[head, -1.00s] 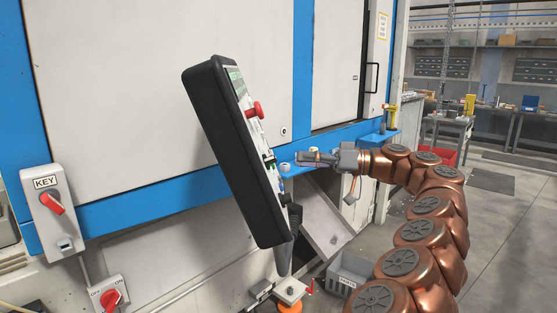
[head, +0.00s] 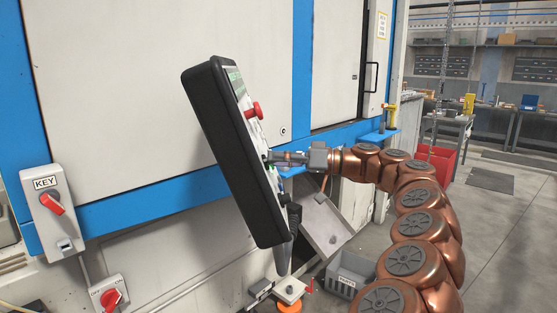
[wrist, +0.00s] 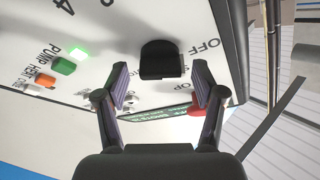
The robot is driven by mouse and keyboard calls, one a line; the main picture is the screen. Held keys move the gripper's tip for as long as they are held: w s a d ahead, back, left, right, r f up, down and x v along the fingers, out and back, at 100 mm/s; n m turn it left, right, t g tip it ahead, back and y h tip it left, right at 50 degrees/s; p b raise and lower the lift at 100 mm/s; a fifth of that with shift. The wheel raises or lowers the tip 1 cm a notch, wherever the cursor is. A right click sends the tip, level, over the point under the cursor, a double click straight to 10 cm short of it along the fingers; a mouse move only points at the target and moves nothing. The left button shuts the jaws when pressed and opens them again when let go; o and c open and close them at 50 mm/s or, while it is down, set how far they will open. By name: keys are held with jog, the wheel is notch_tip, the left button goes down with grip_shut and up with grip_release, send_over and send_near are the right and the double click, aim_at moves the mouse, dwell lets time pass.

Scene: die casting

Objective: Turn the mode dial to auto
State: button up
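The control pendant (head: 232,155) is seen nearly edge-on in the head view, so most of its face is hidden. In the wrist view its white face (wrist: 112,22) fills the upper part. A black dial (wrist: 161,58) sits there with "OFF" printed beside it; its other labels are too blurred or hidden to read. My gripper (wrist: 160,82) is open, its fingers on either side of the dial's near end and apart from it, with nothing held. In the head view my gripper (head: 275,158) is close to the pendant's face, its tips partly hidden by the pendant edge.
A red button (head: 254,111) sticks out from the pendant; in the wrist view it (wrist: 194,108) is partly behind the right finger. Green and orange buttons (wrist: 62,66) lie left of the dial. The machine's blue rail (head: 140,200) runs behind. Open floor lies to the right.

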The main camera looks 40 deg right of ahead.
jog(key=c, duration=1.1)
jog(key=shift+m, duration=0.4)
jog(key=shift+a+r+m+g+h+p, duration=0.1)
jog(key=shift+m+g+h+p, duration=0.85)
jog(key=shift+m+p, duration=2.7)
jog(key=shift+d+r+m+g+h+p, duration=0.1)
jog(key=shift+m+g+h+p, duration=0.8)
jog(key=shift+m+p, duration=2.7)
jog(key=shift+a+r+m+g+h+p, duration=0.1)
jog(key=shift+m+g+h+p, duration=0.8)
jog(key=shift+m+p, duration=2.75)
jog(key=shift+f+m+t+h+b, duration=0.1)
jog(key=shift+m+t+h+b, duration=0.25)
jog(key=shift+m+b, duration=0.2)
